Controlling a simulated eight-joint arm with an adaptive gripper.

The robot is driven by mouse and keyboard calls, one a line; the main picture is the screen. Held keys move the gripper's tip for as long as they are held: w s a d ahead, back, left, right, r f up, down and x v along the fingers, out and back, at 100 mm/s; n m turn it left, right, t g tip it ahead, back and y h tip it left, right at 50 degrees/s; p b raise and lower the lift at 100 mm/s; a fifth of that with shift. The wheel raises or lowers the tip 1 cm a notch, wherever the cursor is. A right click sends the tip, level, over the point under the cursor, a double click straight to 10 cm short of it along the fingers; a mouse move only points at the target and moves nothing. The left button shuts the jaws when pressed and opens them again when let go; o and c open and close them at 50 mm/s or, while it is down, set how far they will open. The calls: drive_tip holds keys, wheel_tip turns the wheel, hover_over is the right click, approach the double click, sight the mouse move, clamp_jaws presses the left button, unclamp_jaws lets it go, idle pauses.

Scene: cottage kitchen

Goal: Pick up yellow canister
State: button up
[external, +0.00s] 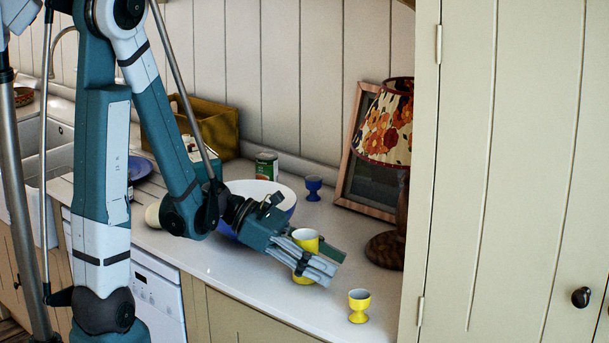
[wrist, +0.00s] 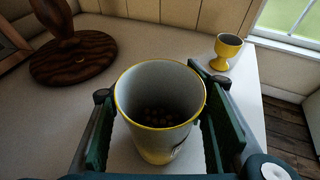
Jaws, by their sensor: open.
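The yellow canister (external: 306,241), cup-shaped and open at the top with a pale inside, stands upright on the white counter (external: 235,283). My gripper (external: 312,261) is open around it, one finger on each side. In the wrist view the canister (wrist: 155,149) fills the middle between my two fingers (wrist: 161,92), with dark grains or specks at its bottom. The right finger is very near its wall; whether it touches is unclear. In the external view the near finger hides its middle. A smaller yellow egg cup (external: 359,304) stands apart to the right.
A lamp (external: 385,185) and a picture frame (external: 350,175) stand behind, right of my gripper. A white-and-blue bowl (external: 262,192) is close behind my wrist. A blue egg cup (external: 313,189) and a green can (external: 266,165) stand farther back. A tall cupboard (external: 500,170) closes the right side.

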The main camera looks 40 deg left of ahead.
drive_tip(key=c, duration=1.4)
drive_tip(key=shift+r, duration=0.15)
drive_tip(key=shift+c, duration=0.2)
wheel_tip(320, 180, up, 10)
drive_tip(key=p, duration=0.3)
drive_tip(key=shift+p, duration=0.3)
